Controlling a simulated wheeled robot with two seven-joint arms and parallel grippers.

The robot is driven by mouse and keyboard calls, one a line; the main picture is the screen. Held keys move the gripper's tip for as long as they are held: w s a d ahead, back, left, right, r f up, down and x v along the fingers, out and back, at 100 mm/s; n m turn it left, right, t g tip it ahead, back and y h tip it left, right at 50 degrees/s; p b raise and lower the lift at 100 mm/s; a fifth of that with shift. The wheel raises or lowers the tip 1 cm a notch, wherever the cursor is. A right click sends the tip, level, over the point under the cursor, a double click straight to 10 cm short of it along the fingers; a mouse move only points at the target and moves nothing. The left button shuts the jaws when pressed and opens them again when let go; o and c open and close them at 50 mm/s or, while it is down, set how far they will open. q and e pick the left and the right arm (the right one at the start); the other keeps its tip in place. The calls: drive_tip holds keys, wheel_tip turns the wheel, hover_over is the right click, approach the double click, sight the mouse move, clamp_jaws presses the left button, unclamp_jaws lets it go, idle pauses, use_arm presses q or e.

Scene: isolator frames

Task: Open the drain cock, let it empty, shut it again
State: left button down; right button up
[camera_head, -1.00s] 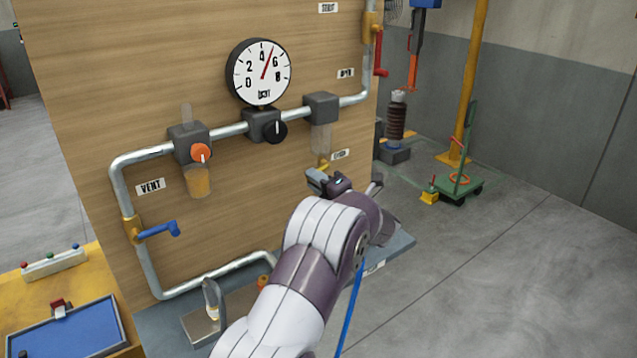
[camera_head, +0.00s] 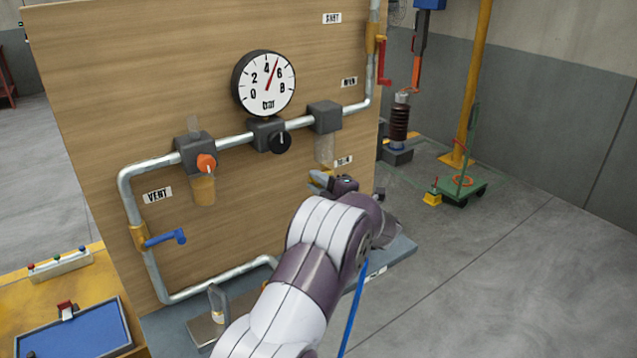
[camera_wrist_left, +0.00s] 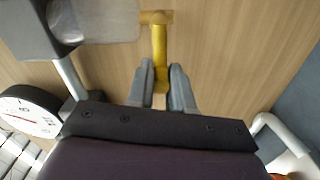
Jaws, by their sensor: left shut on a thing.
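The drain cock is a yellow fitting with a straight yellow lever (camera_wrist_left: 158,45), clear in the left wrist view. It sits beside a clear bowl (camera_head: 324,150) under a grey block (camera_head: 325,117) on the wooden panel. My left gripper (camera_wrist_left: 162,78) is shut on the lever, with one grey finger on each side of it. In the head view the left gripper (camera_head: 325,181) is at the panel below the bowl, and only a bit of yellow shows there. The bowl's contents are hard to tell. My right gripper is in neither view.
A round gauge (camera_head: 264,83) reads between 4 and 6. A second bowl (camera_head: 203,190) holds orange liquid, with an orange knob (camera_head: 206,163) above it. A blue lever (camera_head: 166,239) is at the left, a red one (camera_head: 386,62) at the right. A ledge (camera_head: 397,256) runs below.

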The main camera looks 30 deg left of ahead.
use_arm(q)
drive_tip(key=shift+f, duration=0.15)
drive_tip(key=c, duration=1.1)
unclamp_jaws()
drive_tip(key=shift+o, duration=0.2)
drive_tip(key=shift+d, duration=0.1)
drive_tip(key=b+v, duration=0.2)
drive_tip(key=v, duration=1)
drive_tip(key=shift+d, duration=0.25)
